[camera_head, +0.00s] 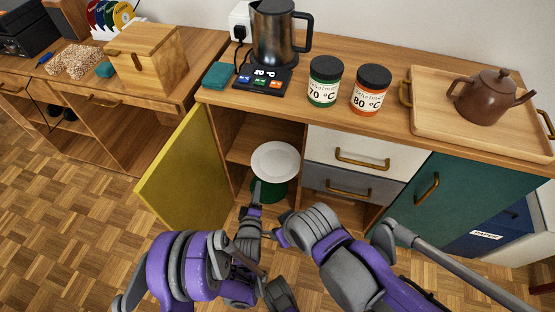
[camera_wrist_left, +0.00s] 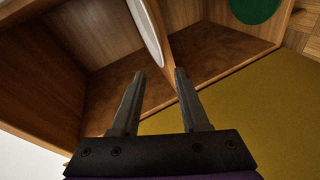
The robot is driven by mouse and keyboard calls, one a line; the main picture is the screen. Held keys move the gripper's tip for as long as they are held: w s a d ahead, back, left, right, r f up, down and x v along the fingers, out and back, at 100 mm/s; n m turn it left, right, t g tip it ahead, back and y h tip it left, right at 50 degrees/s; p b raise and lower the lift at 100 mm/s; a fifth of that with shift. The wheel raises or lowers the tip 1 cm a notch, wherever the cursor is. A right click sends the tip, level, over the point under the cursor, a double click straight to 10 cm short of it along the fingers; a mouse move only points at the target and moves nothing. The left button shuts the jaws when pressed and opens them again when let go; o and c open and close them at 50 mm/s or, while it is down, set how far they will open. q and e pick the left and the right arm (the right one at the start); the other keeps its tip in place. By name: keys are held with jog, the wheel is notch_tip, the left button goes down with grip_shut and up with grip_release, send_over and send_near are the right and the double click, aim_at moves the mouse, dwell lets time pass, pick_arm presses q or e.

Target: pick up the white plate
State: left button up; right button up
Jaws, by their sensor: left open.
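The white plate (camera_head: 275,161) lies on the middle shelf inside the open cabinet. In the left wrist view it shows edge-on (camera_wrist_left: 148,28) as a thin white rim ahead of my fingers. A green plate (camera_head: 268,192) lies in the compartment below and also shows in the wrist view (camera_wrist_left: 254,8). My left gripper (camera_head: 257,190) is at the cabinet opening, just in front of and below the white plate. In the wrist view its two fingers (camera_wrist_left: 160,74) are apart with nothing between them. The plate's rim ends near the gap beyond the fingertips. My right gripper cannot be made out.
The yellow door (camera_head: 178,178) stands open on the left. Drawers (camera_head: 352,170) and a teal door (camera_head: 428,190) are on the right. The counter above holds a kettle (camera_head: 274,35), two jars (camera_head: 325,82) and a tray (camera_head: 430,118) with a teapot (camera_head: 483,97).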

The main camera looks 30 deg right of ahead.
pick_arm(q)
jog(key=shift+p+x, duration=1.35)
jog(key=shift+x, duration=3)
jog(key=shift+w+a+f, duration=0.1)
jog(key=shift+a, duration=0.1)
pick_arm(e)
notch_tip(320, 180, up, 4)
jog(key=shift+s+r, duration=0.1)
jog(key=shift+r, duration=0.05)
pick_arm(q)
jog(key=shift+c, duration=0.3)
grip_shut()
